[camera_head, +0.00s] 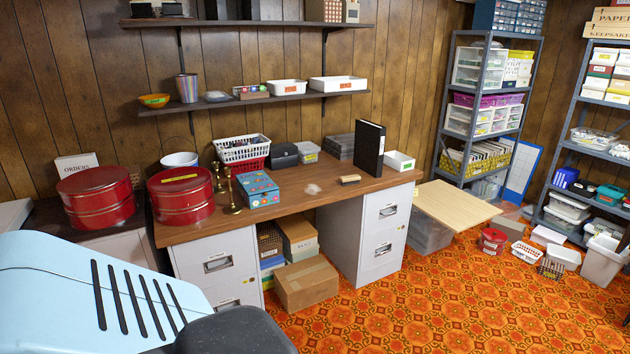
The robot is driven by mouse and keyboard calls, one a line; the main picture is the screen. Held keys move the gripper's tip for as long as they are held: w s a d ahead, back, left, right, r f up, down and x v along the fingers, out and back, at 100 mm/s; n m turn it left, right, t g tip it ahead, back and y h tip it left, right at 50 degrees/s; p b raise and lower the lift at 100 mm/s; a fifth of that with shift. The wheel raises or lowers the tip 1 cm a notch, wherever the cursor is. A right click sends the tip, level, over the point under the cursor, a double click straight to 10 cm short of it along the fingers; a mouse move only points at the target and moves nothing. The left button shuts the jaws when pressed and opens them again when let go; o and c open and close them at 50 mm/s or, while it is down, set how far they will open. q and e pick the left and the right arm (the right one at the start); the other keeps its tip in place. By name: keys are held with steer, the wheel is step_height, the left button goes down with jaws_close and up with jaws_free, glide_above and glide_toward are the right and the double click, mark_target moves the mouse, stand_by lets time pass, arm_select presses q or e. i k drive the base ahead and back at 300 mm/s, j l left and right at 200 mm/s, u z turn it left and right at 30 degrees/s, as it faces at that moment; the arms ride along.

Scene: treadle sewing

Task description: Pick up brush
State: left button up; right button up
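A small brush (350,179) with a tan back and dark bristles lies on the brown wooden desk top (290,205), toward its right half. It sits just in front of an upright black binder (369,147). A pale, dusty-looking patch (312,189) lies on the desk to the left of the brush. Nothing is touching the brush from above. Neither of my grippers shows in the head view.
Brass candlesticks (231,193), a blue patterned box (258,189) and red round tins (180,196) crowd the desk's left. A white tray (398,161) stands right of the binder. A wooden board (455,204) juts out at right. Orange patterned carpet (440,300) is open in front.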

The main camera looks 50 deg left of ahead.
mark_target(348, 180)
steer(key=u, duration=1.45)
steer(key=i+u, duration=0.1)
steer(key=i, duration=0.4)
steer(key=i+l+u, duration=0.1)
steer(key=i, duration=0.4)
steer(key=i+l, duration=0.2)
steer(key=i, duration=0.3)
steer(key=i+l+u, duration=0.15)
steer(key=i, duration=0.35)
steer(key=i+l+u, duration=0.1)
steer(key=i, duration=0.4)
steer(key=i+l+u, duration=0.1)
steer(key=i+l, duration=0.2)
steer(key=i, duration=0.15)
